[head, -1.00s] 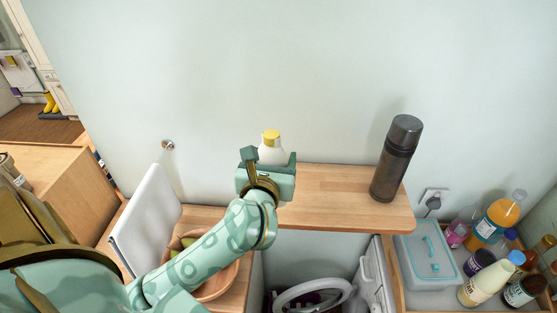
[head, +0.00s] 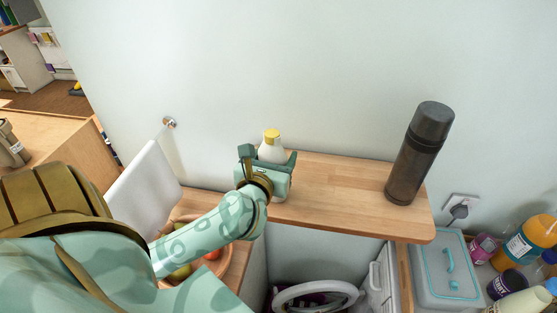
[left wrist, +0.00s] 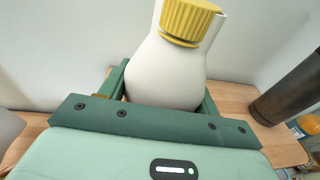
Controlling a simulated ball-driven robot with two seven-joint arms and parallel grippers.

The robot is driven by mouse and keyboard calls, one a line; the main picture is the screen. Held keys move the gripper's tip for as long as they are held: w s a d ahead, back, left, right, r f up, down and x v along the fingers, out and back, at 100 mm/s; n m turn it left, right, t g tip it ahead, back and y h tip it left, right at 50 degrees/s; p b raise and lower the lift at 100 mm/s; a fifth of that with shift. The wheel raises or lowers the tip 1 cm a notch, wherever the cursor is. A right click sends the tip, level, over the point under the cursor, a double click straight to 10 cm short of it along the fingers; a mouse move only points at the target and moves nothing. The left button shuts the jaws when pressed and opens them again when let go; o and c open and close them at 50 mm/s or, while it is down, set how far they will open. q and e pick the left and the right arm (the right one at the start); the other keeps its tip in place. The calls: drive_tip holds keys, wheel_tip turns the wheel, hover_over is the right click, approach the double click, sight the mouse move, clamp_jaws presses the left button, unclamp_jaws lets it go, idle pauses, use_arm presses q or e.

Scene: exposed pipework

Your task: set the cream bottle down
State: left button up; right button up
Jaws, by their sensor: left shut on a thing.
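The cream bottle (head: 271,150) is white with a yellow cap and stands roughly upright at the left end of the wooden shelf (head: 330,189). My left gripper (head: 267,161) is shut on it, with one finger on each side. In the left wrist view the cream bottle (left wrist: 168,68) sits between the green fingers of the left gripper (left wrist: 163,95). The bottle's lower part is hidden by the gripper, so I cannot tell whether its base touches the shelf. My right gripper is not in view.
A dark grey flask (head: 419,152) stands at the shelf's right end. The shelf between it and my gripper is clear. A white panel (head: 145,196) and a bowl of fruit (head: 183,272) are at lower left. A grey lidded box (head: 446,271) and several bottles are at lower right.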

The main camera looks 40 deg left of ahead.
use_arm(q)
drive_tip(key=shift+s+a, duration=0.2)
drive_tip(key=shift+a, duration=0.05)
drive_tip(key=o, duration=1.3)
drive_tip(key=shift+a+f, duration=0.15)
drive_tip(key=shift+a, duration=0.05)
drive_tip(key=shift+o, duration=0.2)
drive_tip(key=shift+w+d, duration=0.1)
drive_tip(key=shift+d, duration=0.15)
drive_tip(key=shift+r, duration=0.2)
drive_tip(key=shift+s+f, duration=0.1)
drive_tip(key=shift+s, duration=0.25)
drive_tip(key=p+v, duration=0.2)
drive_tip(key=v, duration=0.9)
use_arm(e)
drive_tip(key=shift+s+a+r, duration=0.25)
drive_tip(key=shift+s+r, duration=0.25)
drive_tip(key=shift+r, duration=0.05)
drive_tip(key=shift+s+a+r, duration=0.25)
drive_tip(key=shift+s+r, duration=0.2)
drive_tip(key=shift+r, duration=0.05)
